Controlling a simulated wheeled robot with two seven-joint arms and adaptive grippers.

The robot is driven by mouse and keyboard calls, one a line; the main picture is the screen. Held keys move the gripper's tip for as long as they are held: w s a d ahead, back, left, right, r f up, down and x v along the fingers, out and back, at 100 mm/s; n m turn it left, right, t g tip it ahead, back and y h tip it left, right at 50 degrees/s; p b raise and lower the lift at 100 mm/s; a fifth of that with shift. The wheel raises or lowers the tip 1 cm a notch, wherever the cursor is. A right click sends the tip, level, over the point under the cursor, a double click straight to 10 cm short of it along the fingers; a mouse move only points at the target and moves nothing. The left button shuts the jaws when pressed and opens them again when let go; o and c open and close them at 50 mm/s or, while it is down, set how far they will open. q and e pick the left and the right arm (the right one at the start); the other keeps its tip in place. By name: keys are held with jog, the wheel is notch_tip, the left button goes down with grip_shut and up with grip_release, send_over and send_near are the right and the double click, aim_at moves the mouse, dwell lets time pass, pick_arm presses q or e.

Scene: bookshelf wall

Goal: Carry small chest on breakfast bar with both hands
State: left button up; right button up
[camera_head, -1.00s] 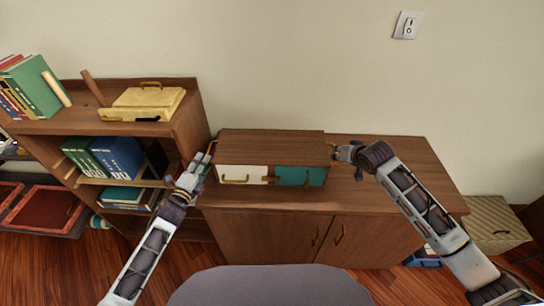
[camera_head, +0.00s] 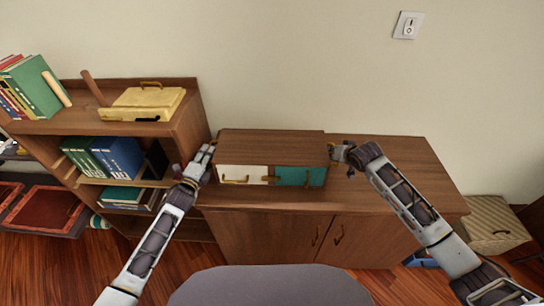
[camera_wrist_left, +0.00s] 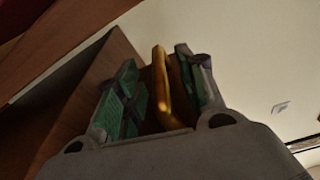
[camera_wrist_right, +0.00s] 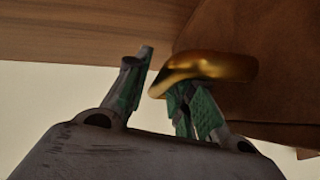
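The small chest (camera_head: 272,143) is a brown wooden box with a white drawer (camera_head: 242,173) and a teal drawer (camera_head: 300,176) in front. It rests on the wooden cabinet (camera_head: 390,175). My left gripper (camera_head: 207,154) is at its left side. In the left wrist view a gold side handle (camera_wrist_left: 161,85) lies between the open fingers, with gaps visible. My right gripper (camera_head: 338,153) is at its right side. In the right wrist view another gold handle (camera_wrist_right: 215,66) passes in front of one finger and ends between the separated fingers.
A bookshelf (camera_head: 190,115) with books and a yellow case (camera_head: 145,104) stands close on the left. A striped box (camera_head: 492,225) sits on the floor at right. A grey rounded surface (camera_head: 270,285) is at the bottom.

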pick_arm(q)
jog(key=c, duration=0.6)
pick_arm(e)
grip_shut()
pick_arm(q)
grip_shut()
jog(key=shift+r, duration=0.1)
pick_arm(e)
jog(key=shift+w+r, duration=0.1)
jog(key=shift+r, duration=0.05)
